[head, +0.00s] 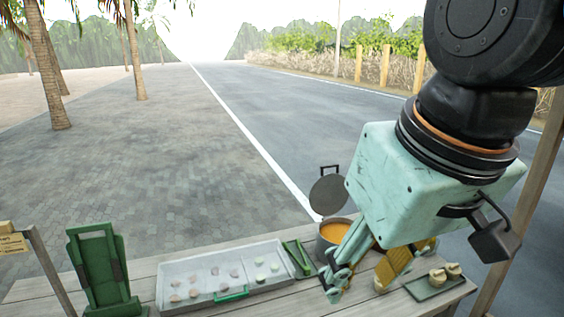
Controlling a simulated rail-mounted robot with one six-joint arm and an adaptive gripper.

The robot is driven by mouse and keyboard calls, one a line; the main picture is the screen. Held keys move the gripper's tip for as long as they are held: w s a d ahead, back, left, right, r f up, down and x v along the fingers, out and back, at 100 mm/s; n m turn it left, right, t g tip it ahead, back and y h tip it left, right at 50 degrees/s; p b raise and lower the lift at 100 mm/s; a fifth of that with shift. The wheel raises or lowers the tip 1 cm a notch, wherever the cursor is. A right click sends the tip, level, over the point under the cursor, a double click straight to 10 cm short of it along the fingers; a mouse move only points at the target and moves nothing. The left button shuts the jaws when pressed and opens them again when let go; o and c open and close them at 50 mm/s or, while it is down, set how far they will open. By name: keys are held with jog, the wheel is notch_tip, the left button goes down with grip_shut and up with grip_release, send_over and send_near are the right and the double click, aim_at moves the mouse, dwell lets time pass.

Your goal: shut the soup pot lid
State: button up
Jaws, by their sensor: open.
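The soup pot (327,236) stands on the wooden counter, with orange soup (334,231) showing inside. Its dark round lid (328,195) stands upright at the back of the pot, raised open, with a handle (331,169) at its top. My gripper (358,287) is open, in front and to the right of the pot, and hides the pot's right side. The gripper is apart from the lid, and I see nothing held in it.
A tray (185,270) of several small pieces lies left of the pot, with green tongs (298,258) between. A green stand (100,268) is at the far left.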

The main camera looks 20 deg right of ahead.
aim_at(330, 177)
jog(key=o, duration=0.7)
jog(key=w+r+p, duration=0.1)
jog(key=w+r, duration=0.3)
jog(key=w, duration=0.4)
jog(key=shift+d+r+p, duration=0.25)
jog(key=shift+d+p, duration=0.05)
jog(key=shift+d, duration=0.15)
jog(key=w+d+r+p, duration=0.2)
jog(key=w+d, duration=0.1)
jog(key=w, duration=0.7)
jog(key=w+d+r+p, duration=0.2)
jog(key=w+d, duration=0.1)
jog(key=w, duration=0.7)
jog(key=w+d+r+p, duration=0.2)
jog(key=w+d, duration=0.1)
jog(key=w, duration=0.8)
jog(key=w+d+f+p, duration=0.2)
jog(key=w+d+f, duration=0.2)
jog(key=w+d, duration=0.3)
jog(key=w+d+f+p, duration=0.2)
jog(key=w+d+f, duration=0.2)
jog(key=w+d, duration=0.3)
jog(key=w+d+f+p, duration=0.2)
jog(key=w+d+f, duration=0.2)
jog(key=w+d, duration=0.4)
jog(key=w, duration=0.6)
jog(key=shift+w+f+n+t+p, duration=0.15)
jog(key=shift+f+n+t+p, duration=0.15)
jog(key=shift+f+p, duration=0.1)
jog(key=shift+f, duration=0.1)
